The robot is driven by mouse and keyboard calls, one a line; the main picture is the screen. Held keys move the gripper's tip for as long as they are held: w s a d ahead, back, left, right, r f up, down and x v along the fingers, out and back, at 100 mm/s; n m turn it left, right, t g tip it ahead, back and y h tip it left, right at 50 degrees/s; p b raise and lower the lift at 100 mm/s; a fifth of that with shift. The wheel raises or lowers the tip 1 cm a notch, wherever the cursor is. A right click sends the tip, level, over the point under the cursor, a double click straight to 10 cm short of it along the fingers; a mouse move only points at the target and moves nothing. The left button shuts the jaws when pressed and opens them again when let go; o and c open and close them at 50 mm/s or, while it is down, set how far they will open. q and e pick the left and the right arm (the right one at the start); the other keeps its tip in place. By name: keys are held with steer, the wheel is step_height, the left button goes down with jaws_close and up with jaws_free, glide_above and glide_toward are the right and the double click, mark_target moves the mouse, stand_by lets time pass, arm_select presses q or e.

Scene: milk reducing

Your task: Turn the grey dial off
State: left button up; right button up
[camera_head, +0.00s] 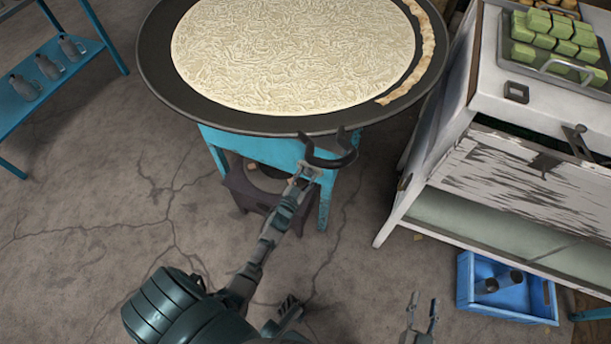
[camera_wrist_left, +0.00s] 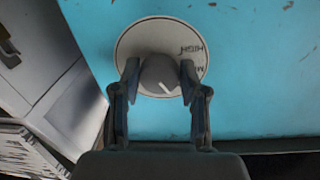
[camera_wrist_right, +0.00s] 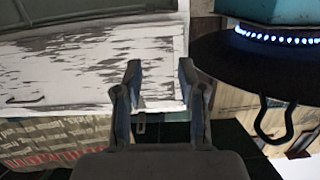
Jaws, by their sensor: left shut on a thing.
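The grey dial (camera_wrist_left: 158,72) sits on a round white plate (camera_wrist_left: 130,45) on the blue stove front in the left wrist view. The plate has lettering that includes HIGH. A short white mark on the dial points towards the lower right of that picture. My left gripper (camera_wrist_left: 159,78) is shut on the dial, one finger on each side. In the head view my left gripper (camera_head: 310,170) is at the blue stove (camera_head: 262,148) under the pan rim, and the dial is hidden. My right gripper (camera_head: 422,318) is open and empty, low at the front; its fingers are apart in the right wrist view (camera_wrist_right: 160,80).
A wide dark pan (camera_head: 155,60) of pale milk (camera_head: 290,50) stands on the stove; its curved handle (camera_head: 330,158) overhangs my left gripper. A ring of blue flame (camera_wrist_right: 285,38) shows. A white cabinet (camera_head: 450,140) and blue crate (camera_head: 507,303) are right; a blue shelf (camera_head: 50,100) is left.

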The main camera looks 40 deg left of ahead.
arm_select(q)
steer(key=shift+w+d+r+m, duration=0.1)
steer(key=shift+r+m, duration=0.25)
steer(key=shift+m, duration=1.55)
steer(key=shift+m+p, duration=0.3)
steer(key=shift+m, duration=0.5)
arm_select(e)
steer(key=shift+s+d+f+g+h, duration=0.1)
steer(key=shift+s+f+g+h, duration=0.05)
steer(key=shift+f+g, duration=0.2)
steer(key=shift+s+d+f+g+h, duration=0.1)
steer(key=shift+f+g+h, duration=0.05)
steer(key=shift+f+g, duration=0.15)
steer(key=shift+a, duration=0.1)
arm_select(q)
steer(key=o, duration=1.1)
steer(key=shift+o, duration=0.2)
steer(key=shift+d+f, duration=0.1)
arm_select(e)
steer(key=shift+d+f, duration=0.1)
steer(key=shift+d, duration=0.1)
steer(key=shift+s, duration=0.1)
